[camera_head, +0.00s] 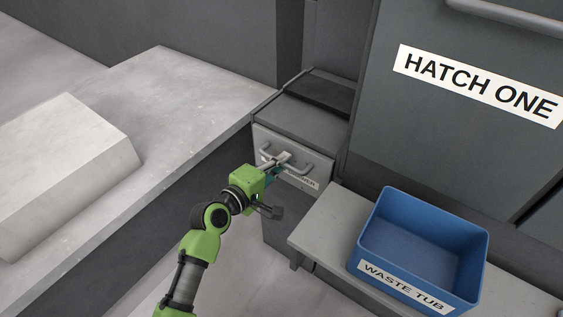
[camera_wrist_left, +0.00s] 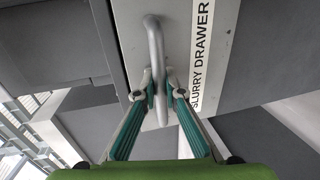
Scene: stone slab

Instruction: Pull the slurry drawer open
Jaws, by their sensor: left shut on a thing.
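The slurry drawer (camera_head: 318,163) is a light grey front in a narrow grey cabinet between the slab bench and the hatch. Its bar handle (camera_head: 300,166) is grey metal; in the wrist view the handle (camera_wrist_left: 153,37) runs up the picture beside the label "SLURRY DRAWER" (camera_wrist_left: 202,50). My left gripper (camera_head: 276,161) reaches the handle from the front; in the wrist view its two green-sided fingers (camera_wrist_left: 160,82) are closed on the bar. The gripper hides part of the drawer front and label in the head view. I cannot tell whether the drawer stands out from the cabinet. My right gripper is out of view.
A blue waste tub (camera_head: 425,232) stands on a low grey shelf (camera_head: 325,232), right of the drawer. Hatch one (camera_head: 440,130) is a large panel behind it. A stone slab (camera_head: 70,165) lies on the bench (camera_head: 170,100) at left. Floor (camera_head: 215,275) in front of the drawer looks clear.

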